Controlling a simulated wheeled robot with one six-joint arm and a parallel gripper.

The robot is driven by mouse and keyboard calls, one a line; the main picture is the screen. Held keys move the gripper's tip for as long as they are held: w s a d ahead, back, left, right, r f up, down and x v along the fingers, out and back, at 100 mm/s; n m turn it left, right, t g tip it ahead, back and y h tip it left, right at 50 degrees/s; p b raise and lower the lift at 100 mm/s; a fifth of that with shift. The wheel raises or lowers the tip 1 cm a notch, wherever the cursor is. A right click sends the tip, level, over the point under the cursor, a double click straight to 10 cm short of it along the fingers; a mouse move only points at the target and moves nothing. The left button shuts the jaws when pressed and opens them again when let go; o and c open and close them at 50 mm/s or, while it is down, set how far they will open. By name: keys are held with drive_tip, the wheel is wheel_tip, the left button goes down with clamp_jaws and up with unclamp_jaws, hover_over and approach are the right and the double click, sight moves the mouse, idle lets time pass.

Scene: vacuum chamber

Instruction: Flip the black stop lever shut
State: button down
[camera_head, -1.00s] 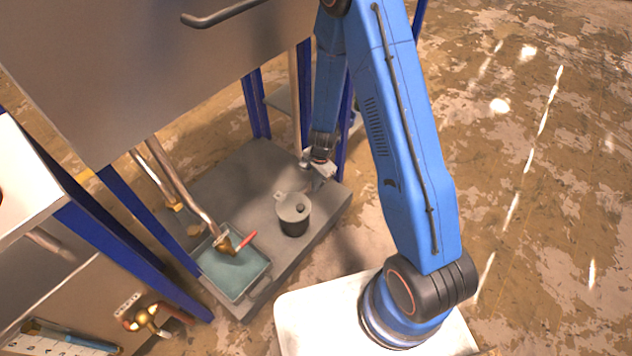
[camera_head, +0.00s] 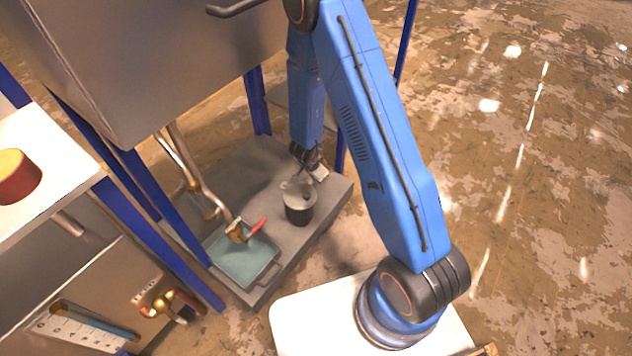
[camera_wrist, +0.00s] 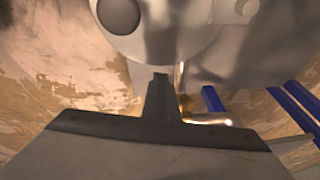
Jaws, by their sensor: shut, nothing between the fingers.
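I cannot make out a black stop lever in either view. A brass valve (camera_head: 238,232) with a red handle (camera_head: 258,226) sits at the end of a pipe above the green tray. My gripper (camera_head: 318,175) is low over the grey platform, just behind and right of the dark lidded pot (camera_head: 300,212). In the wrist view my gripper (camera_wrist: 160,80) is shut and empty. A large pale round surface with a dark round knob, apparently the pot's lid (camera_wrist: 185,45), fills the top of that view. I cannot tell whether the fingers touch it.
The green tray (camera_head: 228,268) stands on the grey platform (camera_head: 265,160). Pipes (camera_head: 188,165) come down from the big metal chamber (camera_head: 150,60). Blue posts (camera_head: 160,210) frame the platform. A red-brown cylinder (camera_head: 18,178) stands on a white shelf at left. Open floor lies right.

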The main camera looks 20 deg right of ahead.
drive_tip(key=shift+s+d+f, duration=0.35)
drive_tip(key=shift+d+f, duration=0.05)
drive_tip(key=shift+d, duration=0.1)
drive_tip(key=v, duration=1.8)
drive_tip(key=shift+w+a, duration=0.3)
drive_tip(key=shift+a, duration=0.15)
drive_tip(key=shift+r, duration=0.15)
